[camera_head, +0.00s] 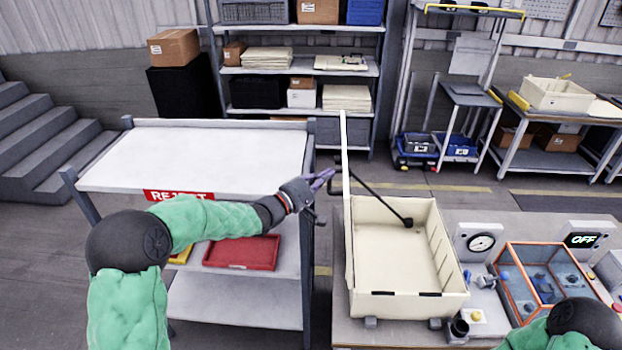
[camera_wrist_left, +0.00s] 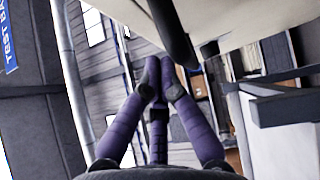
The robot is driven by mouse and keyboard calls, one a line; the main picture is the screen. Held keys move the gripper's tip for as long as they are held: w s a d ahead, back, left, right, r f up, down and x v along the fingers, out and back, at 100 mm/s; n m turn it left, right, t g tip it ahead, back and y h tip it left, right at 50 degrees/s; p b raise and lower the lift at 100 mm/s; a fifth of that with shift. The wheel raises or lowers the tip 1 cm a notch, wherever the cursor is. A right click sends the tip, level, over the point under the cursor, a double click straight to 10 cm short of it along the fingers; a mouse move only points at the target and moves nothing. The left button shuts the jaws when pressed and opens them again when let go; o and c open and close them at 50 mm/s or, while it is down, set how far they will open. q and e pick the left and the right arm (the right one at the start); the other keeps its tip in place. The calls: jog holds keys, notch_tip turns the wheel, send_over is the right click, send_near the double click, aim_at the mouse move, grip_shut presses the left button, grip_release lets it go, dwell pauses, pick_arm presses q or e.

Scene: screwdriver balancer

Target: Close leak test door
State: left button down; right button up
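An orange-framed box with clear panels (camera_head: 548,282), which looks like the leak test station, stands on the bench at the right in the head view. I cannot tell how far its door stands open. Dark fixtures show inside it. My left gripper (camera_head: 326,181) is far to its left, between the white-topped cart and the cream bin. In the left wrist view the purple fingers (camera_wrist_left: 161,75) come together at the tips, with nothing seen between them. My right arm shows only at the bottom right corner, and its gripper is out of the picture.
A cream bin (camera_head: 455,285) stands on the bench left of the station, with a black rod hanging over it. A thin white upright panel (camera_head: 345,150) rises beside the gripper. A red tray (camera_head: 242,252) lies on the cart's lower shelf.

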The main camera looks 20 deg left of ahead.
pick_arm(q)
jog(key=shift+w+d+r, duration=0.1)
jog(key=shift+d, duration=0.55)
jog(key=shift+d, duration=0.1)
